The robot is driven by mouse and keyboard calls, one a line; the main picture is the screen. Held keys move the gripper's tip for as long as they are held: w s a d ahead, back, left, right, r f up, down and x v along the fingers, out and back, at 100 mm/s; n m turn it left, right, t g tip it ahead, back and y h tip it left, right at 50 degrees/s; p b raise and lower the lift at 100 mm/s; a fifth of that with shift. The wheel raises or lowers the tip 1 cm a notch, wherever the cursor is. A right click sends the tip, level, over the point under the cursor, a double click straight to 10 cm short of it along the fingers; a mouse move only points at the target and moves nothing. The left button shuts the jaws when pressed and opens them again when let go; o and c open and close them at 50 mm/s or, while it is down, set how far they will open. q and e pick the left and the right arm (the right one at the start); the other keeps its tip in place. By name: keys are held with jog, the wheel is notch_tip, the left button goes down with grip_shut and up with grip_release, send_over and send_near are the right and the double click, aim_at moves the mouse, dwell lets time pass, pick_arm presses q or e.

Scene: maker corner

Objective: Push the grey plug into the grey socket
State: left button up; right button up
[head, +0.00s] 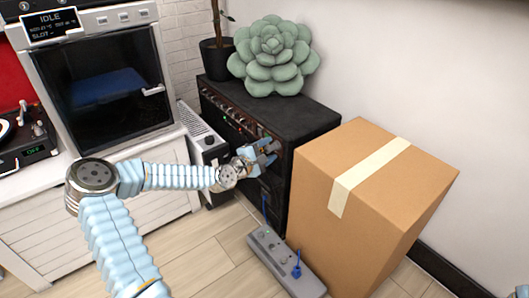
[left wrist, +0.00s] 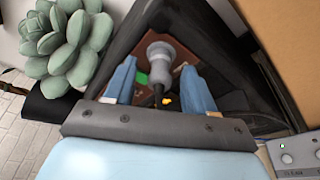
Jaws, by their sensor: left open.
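My left gripper (head: 266,152) is at the front of the black cabinet, its fingers apart. In the left wrist view the open gripper (left wrist: 160,85) has one blue finger on each side of a grey rounded piece that looks like the grey plug (left wrist: 160,58). There are visible gaps between it and both fingers. A dark thin part shows at its near end. I cannot tell whether it touches anything behind it. The grey socket cannot be made out for certain.
The black cabinet (head: 290,112) carries a succulent (head: 273,55) and a potted plant. A cardboard box (head: 345,205) stands close to its right. A grey power strip (head: 268,250) with a blue plug (head: 297,271) lies on the floor in front. Open floor is left of the strip.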

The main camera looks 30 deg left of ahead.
pick_arm(q)
jog(key=s+a+r+p, duration=0.1)
jog(key=s+a, duration=0.1)
jog(key=s, duration=1.1)
jog(key=shift+s+r+p, duration=0.25)
jog(key=shift+r+p, duration=0.1)
jog(key=shift+r, duration=0.05)
jog(key=s+d+f+m+g+h+p, duration=0.1)
jog(key=d+f+m+g+h, duration=0.25)
jog(key=d+f, duration=0.55)
jog(key=s+d+f+m+g+h, duration=0.15)
jog(key=d+f+m+g, duration=0.25)
jog(key=d, duration=0.9)
jog(key=s+d+f+m+g, duration=0.4)
jog(key=s+d+f+m, duration=0.1)
jog(key=s+d+f, duration=0.15)
jog(key=s+f+m+g+y+p, duration=0.1)
jog(key=s+f+m+g+y, duration=0.2)
jog(key=s+m, duration=0.4)
notch_tip(320, 180, down, 3)
jog(key=shift+s+a+r+g+y, duration=0.25)
jog(key=shift+s+a+g, duration=0.25)
jog(key=shift+s, duration=0.45)
